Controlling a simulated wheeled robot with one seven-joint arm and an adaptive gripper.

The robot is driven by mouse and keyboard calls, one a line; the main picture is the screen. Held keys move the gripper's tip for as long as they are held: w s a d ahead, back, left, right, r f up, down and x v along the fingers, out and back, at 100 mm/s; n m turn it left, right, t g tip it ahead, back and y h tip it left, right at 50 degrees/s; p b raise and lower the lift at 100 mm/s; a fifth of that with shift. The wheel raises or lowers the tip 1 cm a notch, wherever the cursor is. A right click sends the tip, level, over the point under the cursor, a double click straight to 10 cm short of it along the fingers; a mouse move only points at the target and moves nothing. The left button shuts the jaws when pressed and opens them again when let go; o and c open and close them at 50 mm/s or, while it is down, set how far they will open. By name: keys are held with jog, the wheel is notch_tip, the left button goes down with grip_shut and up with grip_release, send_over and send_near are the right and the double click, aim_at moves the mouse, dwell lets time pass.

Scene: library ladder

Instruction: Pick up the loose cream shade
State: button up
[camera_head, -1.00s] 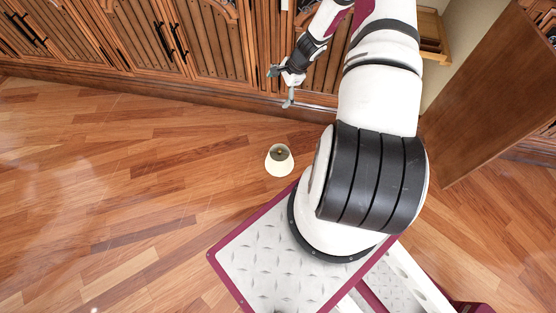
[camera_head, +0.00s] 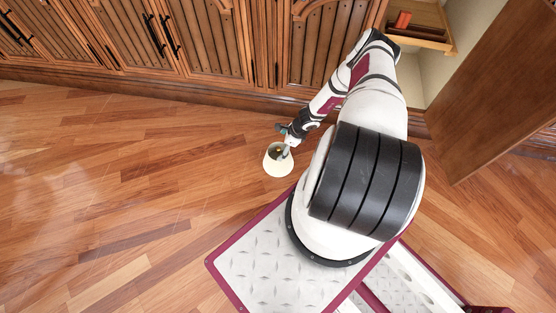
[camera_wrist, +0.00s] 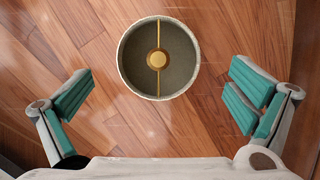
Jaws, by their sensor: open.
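The loose cream shade (camera_head: 277,166) stands on the wooden floor beside my base, its open ring facing up. In the wrist view the shade (camera_wrist: 121,66) shows from above as a round rim with a grey inside and a brass crossbar and hub. My gripper (camera_head: 284,142) is just above the shade's back edge in the head view and hides part of its rim. In the wrist view my gripper (camera_wrist: 160,97) is open and empty, with its teal finger pads wide apart. The shade lies between and beyond the pads, apart from both.
Wooden cabinets with black handles (camera_head: 165,35) line the back. A cabinet door (camera_head: 495,85) stands open at the right, beside an open compartment with a small wooden tray (camera_head: 418,32) holding an orange-red item. The floor (camera_head: 120,190) to the left is clear.

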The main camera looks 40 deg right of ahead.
aim_at(276, 151)
jog(key=b+x, duration=0.1)
jog(key=x, duration=0.1)
jog(key=b+x, duration=0.1)
jog(key=x, duration=0.1)
jog(key=b+x, duration=0.1)
jog(key=x, duration=0.2)
jog(key=shift+w+a, duration=0.25)
jog(key=shift+a, duration=0.05)
jog(key=shift+r, duration=0.15)
jog(key=c, duration=1.4)
jog(key=shift+o, duration=0.2)
